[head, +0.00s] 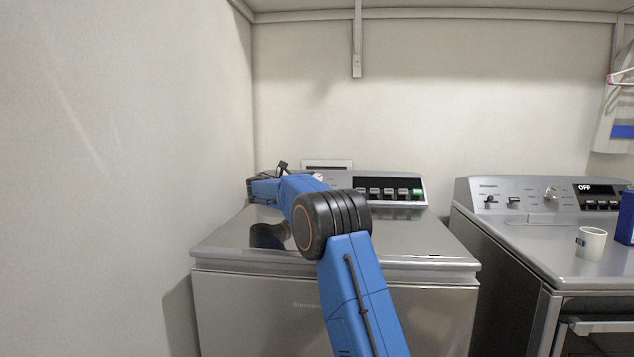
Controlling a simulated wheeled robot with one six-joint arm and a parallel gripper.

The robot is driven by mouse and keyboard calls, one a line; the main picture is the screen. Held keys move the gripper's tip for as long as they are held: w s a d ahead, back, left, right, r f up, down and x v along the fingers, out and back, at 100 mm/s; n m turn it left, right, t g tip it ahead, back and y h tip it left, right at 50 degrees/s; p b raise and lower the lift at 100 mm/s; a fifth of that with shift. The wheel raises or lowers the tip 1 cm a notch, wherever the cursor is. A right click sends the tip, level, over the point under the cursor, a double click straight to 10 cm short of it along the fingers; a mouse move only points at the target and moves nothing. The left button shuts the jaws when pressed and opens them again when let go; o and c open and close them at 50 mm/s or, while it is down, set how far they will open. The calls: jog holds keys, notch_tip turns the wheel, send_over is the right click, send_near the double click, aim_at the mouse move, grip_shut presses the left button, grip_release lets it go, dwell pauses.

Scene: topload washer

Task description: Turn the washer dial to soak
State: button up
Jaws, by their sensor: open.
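My blue arm reaches up over the lid and bends left to the panel's left end. My gripper (283,168) is at the arm's far end, small and dark, near that left end. It is open. I cannot tell whether it touches anything.
A second machine (503,240) stands at the right, with a round knob (551,193) and a display reading OFF. A white mug (591,243) and a blue box (625,217) are on its top. A wall is close at the left; a shelf is overhead.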

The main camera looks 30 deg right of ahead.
jog(key=shift+w+d, duration=0.2)
jog(key=shift+d, duration=0.5)
jog(key=shift+c, duration=0.5)
jog(key=c, duration=1)
jog(key=shift+o, duration=0.2)
jog(key=shift+m, duration=0.3)
jog(key=shift+m+g+y, duration=0.4)
jog(key=shift+m+g, duration=1.2)
jog(key=shift+g, duration=0.2)
jog(key=o, duration=1.1)
jog(key=shift+c, duration=0.2)
